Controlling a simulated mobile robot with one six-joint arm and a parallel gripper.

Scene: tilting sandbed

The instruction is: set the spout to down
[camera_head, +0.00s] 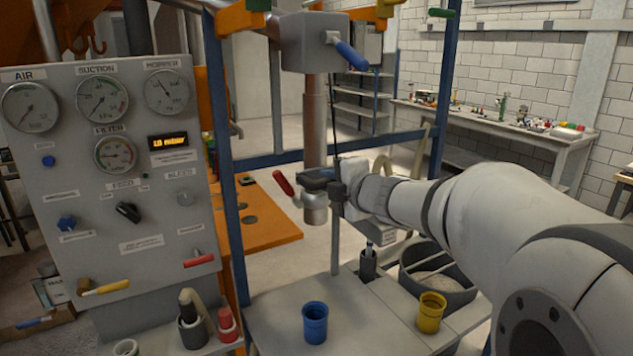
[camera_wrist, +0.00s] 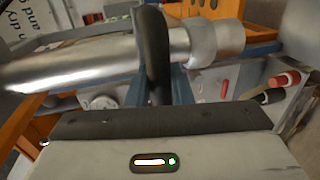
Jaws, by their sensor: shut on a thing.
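The spout (camera_head: 316,130) is a metal pipe hanging close to vertical from a grey box (camera_head: 318,42), with its wider end collar (camera_head: 315,208) lowest. A red-handled lever (camera_head: 283,183) sits to the left of the pipe's lower part. My gripper (camera_head: 318,179) reaches in from the right and is shut on the pipe just above the collar. In the wrist view the pipe (camera_wrist: 75,72) crosses from left to the silver collar (camera_wrist: 218,42), with a dark finger (camera_wrist: 157,55) over it. The other finger is hidden.
A blue-handled lever (camera_head: 351,56) is on the grey box. Below stand a blue cup (camera_head: 315,323), a yellow cup (camera_head: 431,312) and a round dark bin (camera_head: 438,280). A gauge panel (camera_head: 108,180) is at left. Blue frame posts (camera_head: 224,160) flank the pipe.

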